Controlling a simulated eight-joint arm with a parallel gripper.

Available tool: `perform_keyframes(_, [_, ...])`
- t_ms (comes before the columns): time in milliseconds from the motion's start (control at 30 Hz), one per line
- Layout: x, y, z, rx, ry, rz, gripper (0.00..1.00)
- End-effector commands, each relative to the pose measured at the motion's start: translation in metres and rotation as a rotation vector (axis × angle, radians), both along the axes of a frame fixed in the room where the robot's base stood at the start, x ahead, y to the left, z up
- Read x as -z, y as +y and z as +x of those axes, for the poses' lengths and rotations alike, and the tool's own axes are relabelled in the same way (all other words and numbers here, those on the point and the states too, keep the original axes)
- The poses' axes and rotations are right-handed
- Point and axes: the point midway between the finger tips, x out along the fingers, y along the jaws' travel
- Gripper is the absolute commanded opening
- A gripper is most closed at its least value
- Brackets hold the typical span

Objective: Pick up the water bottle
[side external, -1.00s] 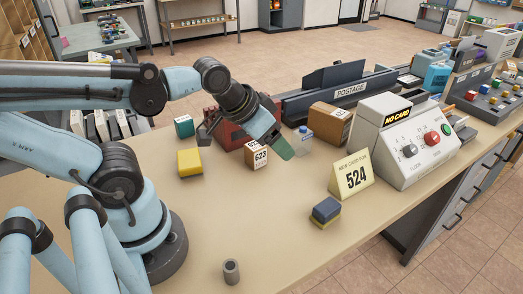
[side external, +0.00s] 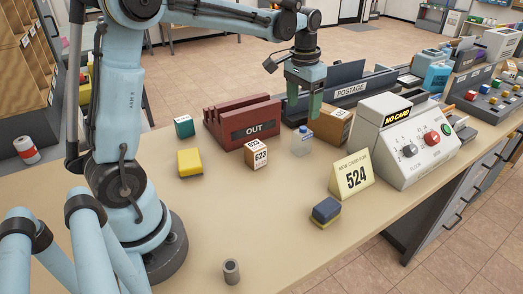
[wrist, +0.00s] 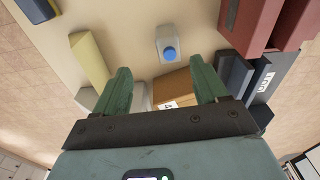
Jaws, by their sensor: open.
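The water bottle (side external: 302,144) is small and clear with a blue cap, standing upright on the counter beside a cardboard box. In the wrist view the bottle (wrist: 168,36) is seen from above, its blue cap just beyond the fingertips and roughly centred between them. My gripper (side external: 303,108) points down, above and apart from the bottle in the side view. Its two green fingers (wrist: 164,71) are spread wide with nothing held between them.
The cardboard box (side external: 331,122) stands close to the bottle, with the POSTAGE unit (side external: 352,90) behind. The red OUT rack (side external: 226,120) and a 623 box (side external: 256,154) are to the left. The 524 card (side external: 352,176) stands in front right.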

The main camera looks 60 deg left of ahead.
Motion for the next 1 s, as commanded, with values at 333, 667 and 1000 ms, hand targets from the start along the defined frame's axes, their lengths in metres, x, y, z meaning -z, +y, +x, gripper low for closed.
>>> perform_keyframes(333, [0.024,0.017,0.017,-0.011,0.078,-0.016,0.72])
perform_keyframes(667, [0.074,0.017,0.018,-0.010,0.076,-0.016,0.72])
perform_keyframes(1000, [0.102,0.016,0.020,-0.010,0.076,-0.016,0.72])
